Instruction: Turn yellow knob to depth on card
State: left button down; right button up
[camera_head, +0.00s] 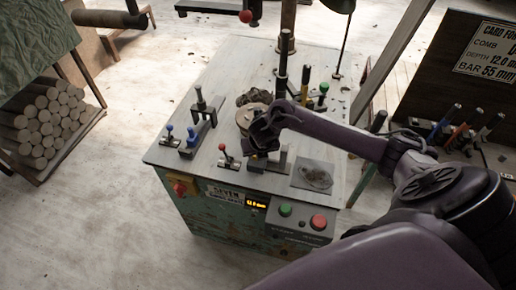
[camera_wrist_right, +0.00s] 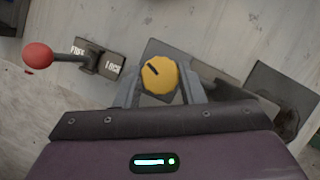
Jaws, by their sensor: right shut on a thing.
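The yellow knob (camera_wrist_right: 159,75), with a dark pointer line on its face, sits between the fingers of my right gripper (camera_wrist_right: 158,92) in the right wrist view. The fingers are shut on its sides. In the head view my right gripper (camera_head: 262,138) reaches over the front of the machine table and mostly hides the knob. The lit display (camera_head: 256,204) on the front panel shows a value in mm, its digits too small to read surely. The card (camera_head: 487,52) at the upper right reads depth 12.0 and bar 55 mm. My left gripper is not in view.
A lever with a red ball (camera_wrist_right: 38,56) stands beside the knob, by a plate marked FREE and LOCK (camera_wrist_right: 96,59). Green (camera_head: 285,210) and red (camera_head: 318,222) buttons are on the front panel.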

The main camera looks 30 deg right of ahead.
jog(key=m+p, duration=0.1)
jog(key=m, duration=0.1)
jog(key=m+h+p, duration=0.1)
jog(key=m+g+p, duration=0.1)
jog(key=m+p, duration=0.1)
jog(key=shift+w+a+r+m+h, duration=0.15)
jog(key=shift+r+m+h, duration=0.15)
jog(key=shift+h, duration=0.1)
jog(key=shift+w+f+m+g+h+p, duration=0.1)
jog(key=shift+m+g+h+p, duration=0.2)
jog(key=shift+m+p, duration=0.5)
jog(key=shift+f+m+g+h+p, duration=0.1)
jog(key=shift+m+g+p, duration=0.35)
jog(key=shift+m, duration=0.55)
jog(key=o, duration=1)
jog(key=p+v, duration=0.2)
jog(key=v, duration=0.5)
jog(key=shift+a+r, duration=0.15)
jog(key=shift+r, duration=0.15)
